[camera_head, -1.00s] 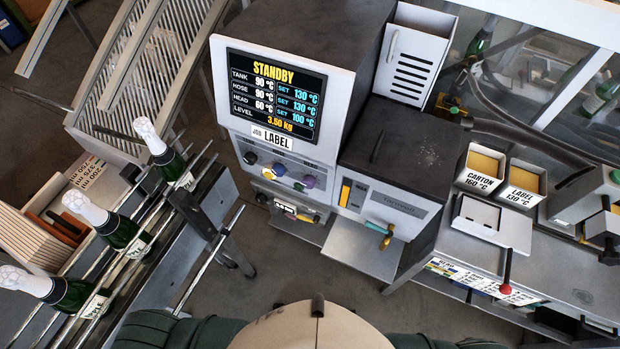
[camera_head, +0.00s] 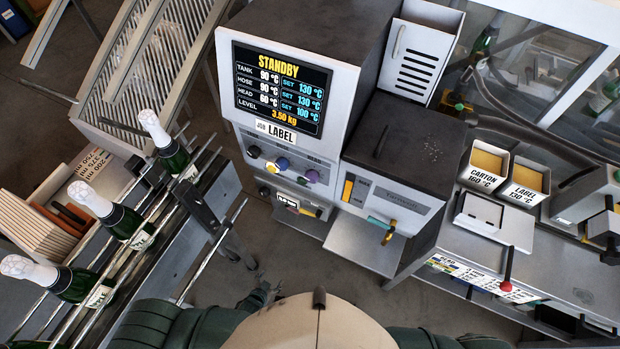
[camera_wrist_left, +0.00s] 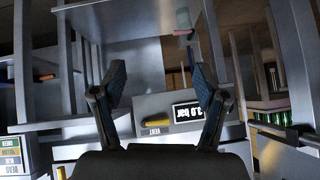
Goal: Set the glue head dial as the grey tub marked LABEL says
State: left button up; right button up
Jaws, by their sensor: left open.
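The glue machine's screen (camera_head: 279,88) reads STANDBY, with HEAD 60 °C and set 100 °C; tank and hose are set to 130 °C. Below the JOB LABEL plate is a row of knobs: black (camera_head: 254,152), blue (camera_head: 281,163) and purple (camera_head: 311,176). The grey tub marked LABEL (camera_head: 526,192) reads 130 °C and stands at the right. My left gripper (camera_head: 263,294) is low by my body, below the machine and apart from the knobs. In the left wrist view it is open and empty (camera_wrist_left: 160,85). My right gripper is out of view.
A tub marked CARTON (camera_head: 480,178), 160 °C, stands beside the LABEL tub. A lower panel with a gauge (camera_head: 287,202) and a shelf (camera_head: 362,246) jut out below the knobs. Floor between is clear.

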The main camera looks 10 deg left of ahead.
pick_arm(q)
jog(key=w+d+r+m+t+h, duration=0.15)
jog(key=w+r, duration=0.25)
jog(key=r, duration=0.5)
jog(key=w+d+r+m+t+h, duration=0.1)
jog(key=w+d+r+t, duration=0.25)
jog(key=r, duration=0.45)
jog(key=m+t+h, duration=0.1)
jog(key=t+h, duration=0.1)
jog(key=t, duration=0.1)
send_near(310, 180)
jog(key=p+x, duration=0.2)
jog(key=x, duration=0.8)
jog(key=shift+w+d, duration=0.1)
jog(key=shift+w, duration=0.1)
jog(key=shift+m, duration=0.25)
jog(key=c, duration=1.2)
